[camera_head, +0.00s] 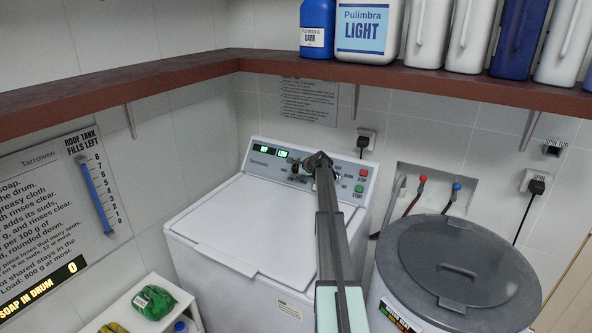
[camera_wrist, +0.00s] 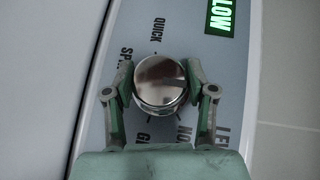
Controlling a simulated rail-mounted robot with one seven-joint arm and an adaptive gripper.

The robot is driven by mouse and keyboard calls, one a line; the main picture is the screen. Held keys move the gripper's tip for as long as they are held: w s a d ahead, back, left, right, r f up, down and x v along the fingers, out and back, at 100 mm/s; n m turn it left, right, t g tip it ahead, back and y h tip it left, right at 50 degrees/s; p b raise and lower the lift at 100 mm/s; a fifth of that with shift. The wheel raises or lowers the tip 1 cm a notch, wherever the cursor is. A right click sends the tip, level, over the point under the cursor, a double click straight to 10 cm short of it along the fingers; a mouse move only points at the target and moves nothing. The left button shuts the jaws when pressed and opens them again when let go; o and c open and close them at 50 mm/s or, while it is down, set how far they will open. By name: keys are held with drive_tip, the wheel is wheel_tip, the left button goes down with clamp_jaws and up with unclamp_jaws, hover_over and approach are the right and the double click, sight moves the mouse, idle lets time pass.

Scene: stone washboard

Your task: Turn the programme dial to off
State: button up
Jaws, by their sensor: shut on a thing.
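The programme dial is a round chrome knob (camera_wrist: 160,72) on the grey control panel (camera_head: 262,152) of the white washing machine (camera_head: 245,235). Printed words ring it in the wrist view; "QUICK" reads whole, others are partly covered. My gripper (camera_wrist: 159,88) has its two fingers against opposite sides of the knob and is shut on it. In the head view my gripper (camera_head: 318,160) is at the middle of the panel and hides the held dial. Reflections on the knob make its pointer direction hard to tell.
Red (camera_head: 363,171) and green (camera_head: 359,189) buttons are right of my gripper. A brown shelf (camera_head: 440,84) with bottles overhangs behind. A grey-lidded tub (camera_head: 405,250) stands at right, a small white stand (camera_head: 118,318) at lower left.

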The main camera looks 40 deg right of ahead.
drive_tip(key=o, duration=1.2)
drive_tip(key=shift+c, duration=0.2)
drive_tip(key=v, duration=1.2)
